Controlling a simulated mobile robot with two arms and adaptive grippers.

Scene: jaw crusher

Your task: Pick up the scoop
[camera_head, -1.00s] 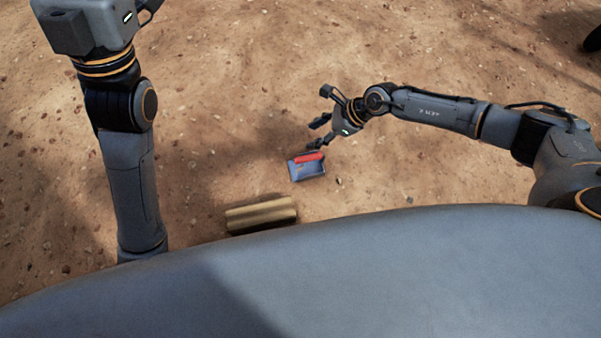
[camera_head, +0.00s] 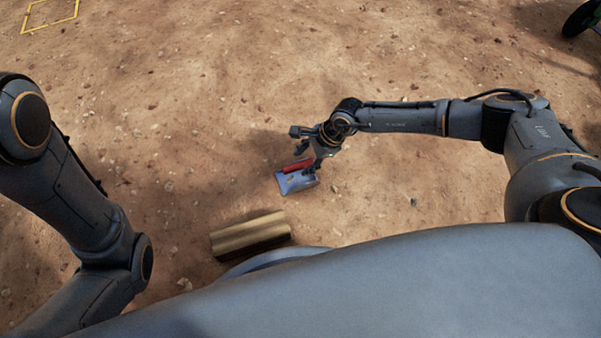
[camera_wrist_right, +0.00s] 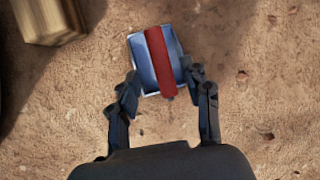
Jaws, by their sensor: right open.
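The scoop (camera_head: 297,182) has a blue-grey metal pan and a red handle across its top. It lies on the dirt ground in the middle of the head view. It also shows in the right wrist view (camera_wrist_right: 145,62), with the red handle running between the fingers. My right gripper (camera_head: 309,165) is right over the scoop, and in the wrist view its open fingers (camera_wrist_right: 161,86) stand on either side of the scoop's near end. Whether the fingers touch it cannot be told. My left gripper is out of view; only my left arm's links show at the left.
A tan wooden block (camera_head: 250,234) lies on the ground just nearer than the scoop, and it shows at the upper left of the wrist view (camera_wrist_right: 48,20). A yellow outline (camera_head: 50,14) is marked on the far left ground. A dark wheel (camera_head: 579,19) is at the far right.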

